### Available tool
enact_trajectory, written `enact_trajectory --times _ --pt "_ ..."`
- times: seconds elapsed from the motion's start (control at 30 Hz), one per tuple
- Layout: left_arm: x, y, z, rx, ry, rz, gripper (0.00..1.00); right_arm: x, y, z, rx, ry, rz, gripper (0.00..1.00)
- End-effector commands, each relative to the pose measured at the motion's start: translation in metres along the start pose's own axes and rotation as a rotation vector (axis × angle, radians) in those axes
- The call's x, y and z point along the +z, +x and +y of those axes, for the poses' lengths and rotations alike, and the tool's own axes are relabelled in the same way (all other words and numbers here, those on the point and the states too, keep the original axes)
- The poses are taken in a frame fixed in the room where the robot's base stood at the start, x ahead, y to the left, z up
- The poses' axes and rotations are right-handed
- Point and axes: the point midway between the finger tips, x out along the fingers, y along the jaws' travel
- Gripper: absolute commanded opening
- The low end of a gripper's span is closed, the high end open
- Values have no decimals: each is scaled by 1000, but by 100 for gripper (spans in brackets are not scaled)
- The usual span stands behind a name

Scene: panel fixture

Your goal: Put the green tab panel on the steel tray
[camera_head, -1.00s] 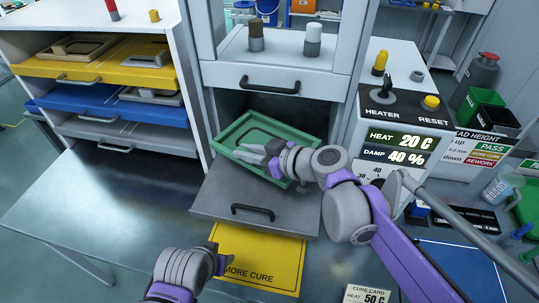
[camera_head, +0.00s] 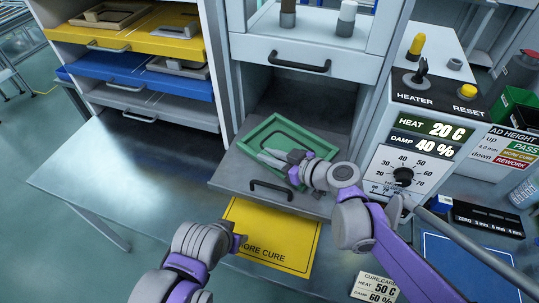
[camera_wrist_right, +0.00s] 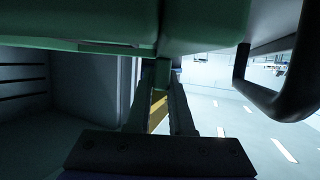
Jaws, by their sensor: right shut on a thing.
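The green panel (camera_head: 322,147), a rectangular frame with a recess, is at the pulled-out grey drawer (camera_head: 222,176). Its near edge overlaps the drawer's front in the head view; I cannot tell whether it still rests on the drawer. My right gripper (camera_head: 272,157) is over the panel, and its fingers (camera_wrist_right: 160,95) are shut on a green tab under the panel in the wrist view. My left gripper (camera_head: 240,241) is low over the bench front, apart from the panel; its jaws are unclear. A grey tray (camera_head: 165,108), perhaps the steel one, is lowest in the left rack.
The rack also holds a yellow tray (camera_head: 146,46) and a blue tray (camera_head: 115,68) with frames on them. A yellow mat (camera_head: 290,262) lies before the drawer. The heater box (camera_head: 405,150) stands close on the right. The bench (camera_head: 110,165) on the left is clear.

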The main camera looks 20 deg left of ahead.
Motion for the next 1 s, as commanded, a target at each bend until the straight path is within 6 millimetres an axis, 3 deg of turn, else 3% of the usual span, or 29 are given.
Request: enact_trajectory --times 0.13,0.17,0.3,0.67,0.77,1.0 --pt "1 1 0 0 0 -1 50 2 1 0 0 0 0 0" --pt "1 1 0 0 0 -1 50 2 1 0 0 0 0 25" --pt "1 1 0 0 0 -1 50 2 1 0 0 0 0 50" --pt "0 0 0 0 0 0 50 -1 -3 0 1 0 0 50" --pt "-1 -1 0 0 0 1 50 0 -15 1 3 0 -1 50" --pt "-3 -3 0 0 0 2 50 0 -66 1 5 1 0 50"
